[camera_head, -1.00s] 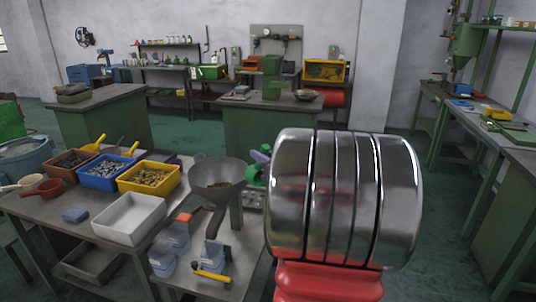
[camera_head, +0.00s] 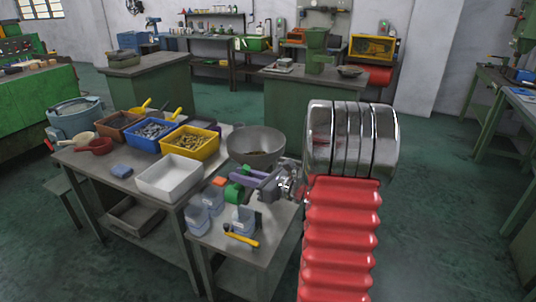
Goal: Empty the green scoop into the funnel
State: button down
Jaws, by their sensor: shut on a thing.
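The funnel (camera_head: 268,143) is a wide grey bowl at the right end of the workbench, with some dark material in its bottom. My gripper (camera_head: 246,182), with purple and grey parts, is just in front of and below the funnel's rim in the picture. It is shut on the green scoop (camera_head: 234,193), which shows only as a small green piece at the jaws. The scoop's bowl and contents cannot be made out. I cannot tell whether the scoop touches the funnel.
Blue (camera_head: 151,133) and yellow (camera_head: 192,143) bins of small parts and an empty white tray (camera_head: 170,178) stand left of the funnel. Clear containers (camera_head: 198,220) and a yellow-handled tool (camera_head: 241,238) lie on the lower front bench. Green floor is open to the right.

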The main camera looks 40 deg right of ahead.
jog(key=a+f+n+g+y, duration=0.3)
jog(key=a+f, duration=0.6)
jog(key=a, duration=0.5)
jog(key=a+f+n+g+y, duration=0.3)
jog(key=a+f, duration=0.6)
jog(key=a, duration=0.5)
jog(key=n+y, duration=0.1)
jog(key=y, duration=0.1)
jog(key=shift+s+a+f+y, duration=0.2)
jog(key=shift+s+a+y, duration=0.05)
jog(key=shift+s+y, duration=0.05)
jog(key=shift+d, duration=0.1)
